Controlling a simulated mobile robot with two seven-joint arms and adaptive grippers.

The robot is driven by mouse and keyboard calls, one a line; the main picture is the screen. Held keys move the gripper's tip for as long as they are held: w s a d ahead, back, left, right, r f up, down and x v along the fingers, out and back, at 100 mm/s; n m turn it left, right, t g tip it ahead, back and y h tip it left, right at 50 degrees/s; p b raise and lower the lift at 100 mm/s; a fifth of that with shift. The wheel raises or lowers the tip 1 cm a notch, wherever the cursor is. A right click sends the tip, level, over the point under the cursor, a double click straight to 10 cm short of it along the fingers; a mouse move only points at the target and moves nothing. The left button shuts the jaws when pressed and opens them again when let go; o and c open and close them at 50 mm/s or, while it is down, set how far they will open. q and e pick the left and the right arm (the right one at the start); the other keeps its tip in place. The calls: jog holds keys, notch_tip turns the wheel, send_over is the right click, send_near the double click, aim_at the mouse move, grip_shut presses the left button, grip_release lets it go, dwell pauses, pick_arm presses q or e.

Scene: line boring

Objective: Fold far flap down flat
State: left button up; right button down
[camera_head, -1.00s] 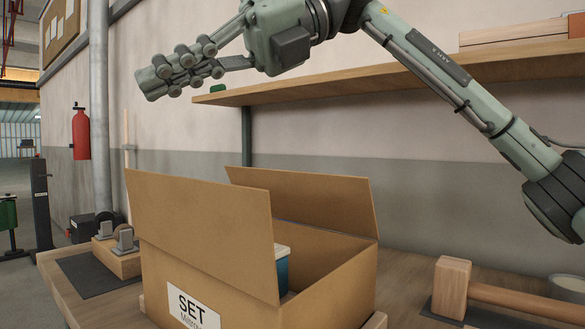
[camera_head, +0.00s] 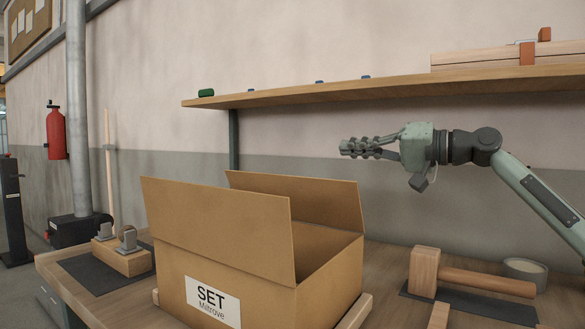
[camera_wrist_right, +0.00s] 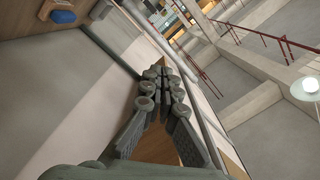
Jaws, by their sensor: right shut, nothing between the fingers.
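The cardboard box (camera_head: 330,278) stands on the bench with a white SET label on its front. Its far flap (camera_head: 300,203) stands up, leaning slightly back toward the wall. Its near flap (camera_head: 215,225) also stands up and hides part of the inside. My right gripper (camera_head: 345,148) is shut and empty, above and behind the far flap, with its fingers pointing left. It is apart from the flap. In the right wrist view the closed fingers (camera_wrist_right: 165,68) show, with a brown surface behind them that I cannot identify. My left gripper is not in view.
A wooden shelf (camera_head: 400,88) runs along the wall above my right gripper. A wooden mallet (camera_head: 425,275) and a round tin (camera_head: 525,273) are right of the box. A wooden block with metal parts (camera_head: 124,258) is at left.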

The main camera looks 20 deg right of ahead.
jog(key=s+a+f+g+y, duration=0.1)
jog(key=s+f+g, duration=0.1)
jog(key=s+f, duration=0.1)
jog(key=p, duration=0.3)
send_over(298, 202)
jog(key=w+d, duration=0.3)
jog(key=shift+s+a+f+g, duration=0.3)
jog(key=shift+s+a+f, duration=0.65)
jog(key=shift+a+f, duration=0.15)
jog(key=shift+s+a+f, duration=0.2)
jog(key=shift+a, duration=0.1)
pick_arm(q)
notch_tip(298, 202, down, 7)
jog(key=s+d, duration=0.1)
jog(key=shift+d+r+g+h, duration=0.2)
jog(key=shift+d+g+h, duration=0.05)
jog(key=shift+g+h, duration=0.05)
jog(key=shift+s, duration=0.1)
pick_arm(e)
jog(key=shift+s, duration=0.1)
